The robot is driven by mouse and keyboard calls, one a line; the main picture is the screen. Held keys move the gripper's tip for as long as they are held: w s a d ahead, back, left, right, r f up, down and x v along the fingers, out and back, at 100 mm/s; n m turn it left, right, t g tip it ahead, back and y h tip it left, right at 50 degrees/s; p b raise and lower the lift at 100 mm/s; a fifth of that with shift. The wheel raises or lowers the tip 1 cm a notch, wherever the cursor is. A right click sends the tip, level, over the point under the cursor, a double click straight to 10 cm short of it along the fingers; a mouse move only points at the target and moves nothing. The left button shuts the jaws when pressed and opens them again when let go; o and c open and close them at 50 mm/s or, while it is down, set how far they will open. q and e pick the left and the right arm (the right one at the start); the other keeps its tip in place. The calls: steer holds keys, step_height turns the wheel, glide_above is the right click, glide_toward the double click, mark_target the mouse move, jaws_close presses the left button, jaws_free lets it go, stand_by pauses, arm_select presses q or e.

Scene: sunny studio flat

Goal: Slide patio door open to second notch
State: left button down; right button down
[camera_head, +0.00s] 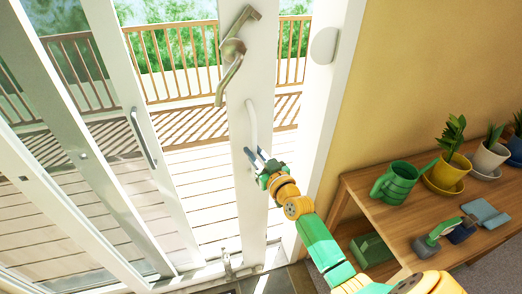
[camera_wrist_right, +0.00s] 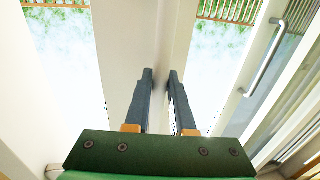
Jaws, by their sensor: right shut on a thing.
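The patio door's white upright (camera_head: 257,200) stands left of the white wall-side frame (camera_head: 325,110). Light and railing show in a narrow strip between them. A white pull handle (camera_head: 251,122) runs vertically on the upright, with a bronze lever (camera_head: 230,65) above it. My right gripper (camera_head: 259,159) is at the lower part of this handle and shut on it. In the right wrist view my right gripper (camera_wrist_right: 162,78) has its fingers close together against the pale upright (camera_wrist_right: 130,50), and the gripped part is mostly hidden. I cannot make out notch marks. My left gripper is not in view.
Another panel with a grey handle (camera_head: 143,138) stands to the left. A small metal fitting (camera_head: 227,262) is at the floor track. A wooden shelf (camera_head: 385,235) at right holds a green watering can (camera_head: 396,184), potted plants and hand tools, close to my right arm.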

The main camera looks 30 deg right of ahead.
steer(key=shift+w+a+r, duration=0.1)
steer(key=shift+a+r, duration=0.05)
steer(key=c, duration=1.2)
jaws_free()
steer(key=shift+d, duration=0.2)
steer(key=o, duration=0.4)
steer(key=shift+s+d, duration=0.25)
steer(key=shift+d, duration=0.75)
steer(key=shift+o, duration=0.2)
steer(key=shift+s, duration=0.1)
steer(key=s, duration=0.7)
steer(key=shift+a, duration=0.15)
